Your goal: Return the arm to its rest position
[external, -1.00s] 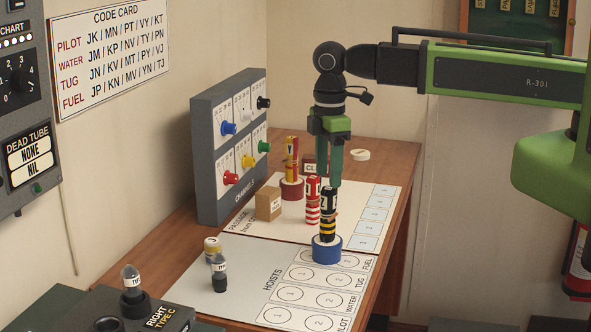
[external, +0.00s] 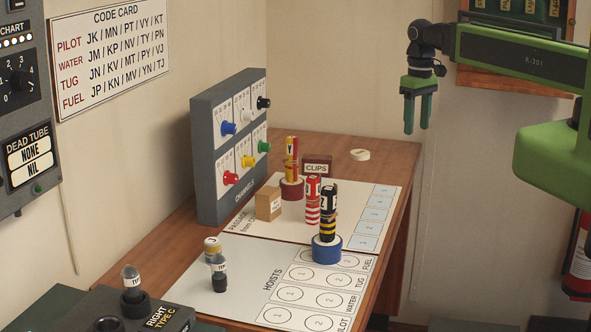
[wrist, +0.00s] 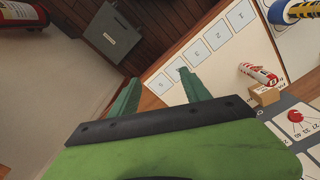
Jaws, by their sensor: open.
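My gripper (external: 417,115) hangs at the end of the green arm in the external view, right of the desk's far end and above it. Its two green fingers point down, apart, with nothing between them. In the wrist view my gripper (wrist: 160,88) also shows empty over the desk edge and floor. The arm (external: 520,65) reaches in from the right side.
A yellow-and-black roll (external: 328,205) stands in a blue ring (external: 327,252) beside a red-and-white roll (external: 312,205). A red-and-yellow roll (external: 291,160), a small box (external: 268,204) and a dial panel (external: 215,150) stand behind. A fire extinguisher (external: 579,260) is at right.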

